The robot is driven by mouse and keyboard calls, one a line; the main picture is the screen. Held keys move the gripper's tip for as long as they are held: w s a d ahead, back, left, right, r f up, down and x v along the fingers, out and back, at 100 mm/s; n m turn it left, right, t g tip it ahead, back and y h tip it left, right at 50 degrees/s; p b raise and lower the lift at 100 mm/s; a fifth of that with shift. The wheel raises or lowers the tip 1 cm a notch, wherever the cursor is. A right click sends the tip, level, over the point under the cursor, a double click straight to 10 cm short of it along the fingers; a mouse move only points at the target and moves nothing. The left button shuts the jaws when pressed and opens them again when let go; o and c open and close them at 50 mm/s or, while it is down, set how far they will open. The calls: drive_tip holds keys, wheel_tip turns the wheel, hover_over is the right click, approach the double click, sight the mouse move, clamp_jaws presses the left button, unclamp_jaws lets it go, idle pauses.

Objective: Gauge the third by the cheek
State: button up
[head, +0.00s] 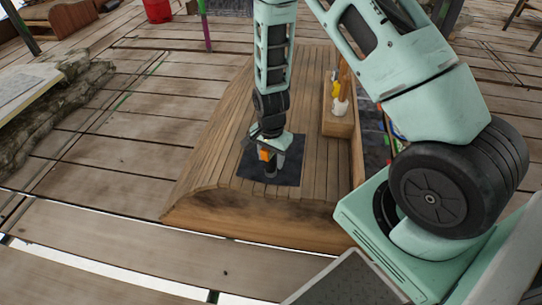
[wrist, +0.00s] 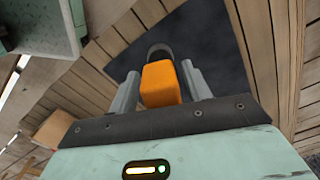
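My gripper (head: 270,168) points down over a dark mat (head: 289,165) on a curved, slatted wooden bench. An orange block (wrist: 161,84) sits between the two grey fingers in the wrist view, and both fingers appear to press against its sides. The orange also shows at the gripper in the head view (head: 264,155). A dark, curved rim (wrist: 160,48) shows just beyond the block in the wrist view; what it belongs to is mostly hidden. The dark mat also fills the upper middle of the wrist view (wrist: 215,55). I cannot tell which thing is the third or the cheek.
A raised wooden box (head: 338,126) on the bench's right holds a white piece (head: 340,106) and a yellow piece (head: 336,88). Small coloured items lie right of the bench, partly behind my arm. A red bucket (head: 157,10) stands far back.

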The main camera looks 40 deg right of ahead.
drive_tip(key=shift+o, duration=0.4)
drive_tip(key=shift+r, duration=0.1)
wheel_tip(320, 180, up, 17)
drive_tip(key=p, duration=0.5)
drive_tip(key=shift+r, duration=0.1)
